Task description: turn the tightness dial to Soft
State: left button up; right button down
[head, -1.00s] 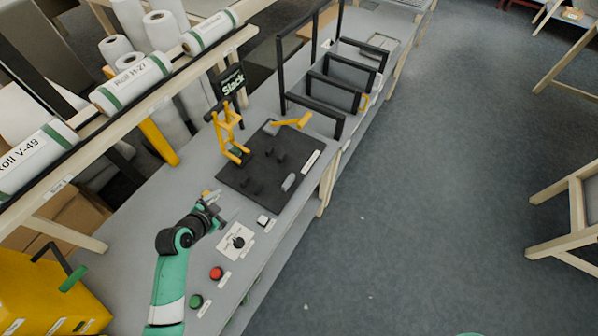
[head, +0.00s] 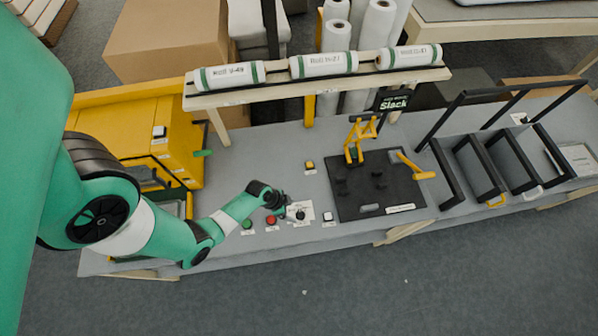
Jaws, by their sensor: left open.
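The tightness dial (head: 300,215) is a small black knob on a white label plate (head: 306,206) on the grey bench. Its pointer setting is too small to read. A black sign (head: 393,101) behind it reads "Slack". My left gripper (head: 285,203) is open at the left edge of the dial plate, close to the knob. I cannot tell whether it touches the knob. My right gripper is not in view.
A red button (head: 271,220) and a green button (head: 247,225) sit left of the dial, and a white button (head: 328,217) right of it. A black mat (head: 345,208) with yellow clamps lies further right. A yellow machine (head: 180,118) stands left. Labelled rolls (head: 328,64) lie on a rail behind.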

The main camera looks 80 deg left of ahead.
aim_at(300, 214)
pick_arm(q)
jog(key=b+x, duration=0.3)
jog(key=x, duration=0.5)
jog(key=shift+w, duration=0.15)
jog(key=shift+r, duration=0.1)
jog(key=c, duration=1.4)
